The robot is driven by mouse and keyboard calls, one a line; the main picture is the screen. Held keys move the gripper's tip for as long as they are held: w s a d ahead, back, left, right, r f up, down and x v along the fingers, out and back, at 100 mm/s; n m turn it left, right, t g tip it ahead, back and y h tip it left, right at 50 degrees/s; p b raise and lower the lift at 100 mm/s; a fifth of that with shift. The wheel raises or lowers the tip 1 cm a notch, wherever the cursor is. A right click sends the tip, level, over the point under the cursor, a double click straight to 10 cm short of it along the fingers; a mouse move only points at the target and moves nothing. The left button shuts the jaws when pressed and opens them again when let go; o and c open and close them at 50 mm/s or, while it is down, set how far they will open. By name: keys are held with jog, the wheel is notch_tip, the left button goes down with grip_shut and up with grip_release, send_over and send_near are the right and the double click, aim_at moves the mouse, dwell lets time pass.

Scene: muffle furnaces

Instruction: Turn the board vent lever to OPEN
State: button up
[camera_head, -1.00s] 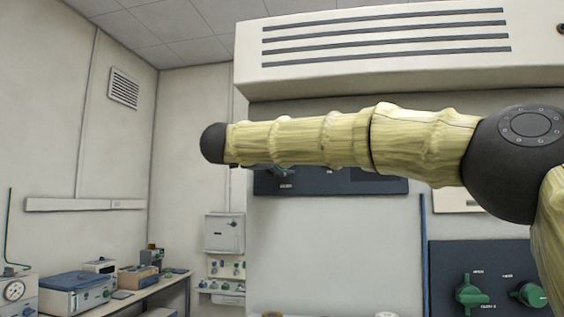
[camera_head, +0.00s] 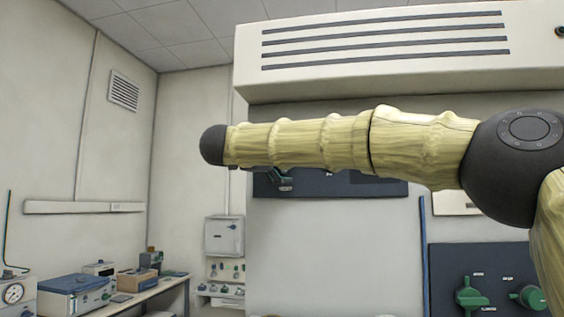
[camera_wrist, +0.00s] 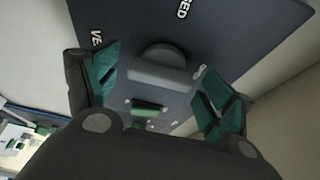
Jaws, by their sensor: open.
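The board (camera_wrist: 235,22) is a dark blue panel with white lettering, partly cut off: "VE" at left and "SED" at the top. A grey lever or knob (camera_wrist: 163,72) with a rounded base stands on it in the wrist view. My gripper (camera_wrist: 158,86) is open, with one green-padded finger on each side of this grey part; I see gaps on both sides and cannot tell its depth. In the head view the board (camera_head: 330,188) shows below my forearm, which hides its upper part. A small dark green shape under the arm there is unclear.
A second dark panel (camera_head: 440,290) at lower right carries green valve handles (camera_head: 470,296). A white hood (camera_head: 390,50) with dark slots overhangs the board. A bench (camera_head: 150,287) with instruments stands at left. Smaller green parts (camera_wrist: 150,108) show beyond my fingers.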

jog(key=v, duration=1.2)
jog(key=shift+r, duration=0.1)
dwell(0.4)
